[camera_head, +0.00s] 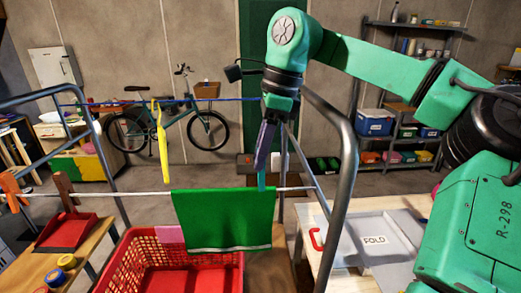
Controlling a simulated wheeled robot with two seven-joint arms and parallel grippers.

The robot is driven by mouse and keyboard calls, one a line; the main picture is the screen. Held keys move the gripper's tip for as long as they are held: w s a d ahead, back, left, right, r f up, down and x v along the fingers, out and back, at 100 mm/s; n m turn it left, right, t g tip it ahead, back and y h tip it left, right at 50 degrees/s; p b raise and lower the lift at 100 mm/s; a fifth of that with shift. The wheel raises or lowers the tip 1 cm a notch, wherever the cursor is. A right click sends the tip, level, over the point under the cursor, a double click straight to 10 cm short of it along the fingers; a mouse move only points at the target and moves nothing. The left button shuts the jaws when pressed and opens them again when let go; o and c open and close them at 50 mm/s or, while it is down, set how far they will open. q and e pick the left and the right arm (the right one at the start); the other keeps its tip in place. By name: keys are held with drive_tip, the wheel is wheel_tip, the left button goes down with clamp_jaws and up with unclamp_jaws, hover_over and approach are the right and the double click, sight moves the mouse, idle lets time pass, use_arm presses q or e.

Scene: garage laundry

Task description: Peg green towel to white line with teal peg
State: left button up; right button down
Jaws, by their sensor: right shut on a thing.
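The green towel (225,222) hangs draped over the white line (135,194), with a pale stripe near its lower edge. The teal peg (262,180) is upright at the towel's upper right corner, and its lower end meets the towel's top edge at the line. I cannot tell whether its jaws straddle the line. My right gripper (264,147) points down from above with its dark purple fingers shut on the peg's top. My left gripper is not in view.
A red basket (120,262) stands below the towel. A grey metal frame post (345,180) rises close to the right of my gripper. A blue line (225,99) with a narrow yellow item (161,145) runs behind.

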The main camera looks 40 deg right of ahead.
sight(261, 174)
drive_tip(key=shift+b+x, duration=0.55)
drive_tip(key=shift+x, duration=0.45)
drive_tip(key=shift+s+d+f+b, duration=0.1)
drive_tip(key=shift+f+b, duration=0.15)
drive_tip(key=shift+f, duration=0.15)
drive_tip(key=shift+s+d+f+b, duration=0.1)
drive_tip(key=shift+f+b, duration=0.1)
drive_tip(key=shift+f, duration=0.25)
drive_tip(key=shift+w+f+b, duration=0.15)
drive_tip(key=shift+f+b, duration=0.15)
drive_tip(key=shift+f, duration=0.35)
drive_tip(key=c, duration=0.6)
unclamp_jaws()
drive_tip(key=shift+r, duration=0.1)
drive_tip(key=p+v, duration=0.1)
drive_tip(key=v, duration=1.3)
drive_tip(key=shift+r, duration=0.3)
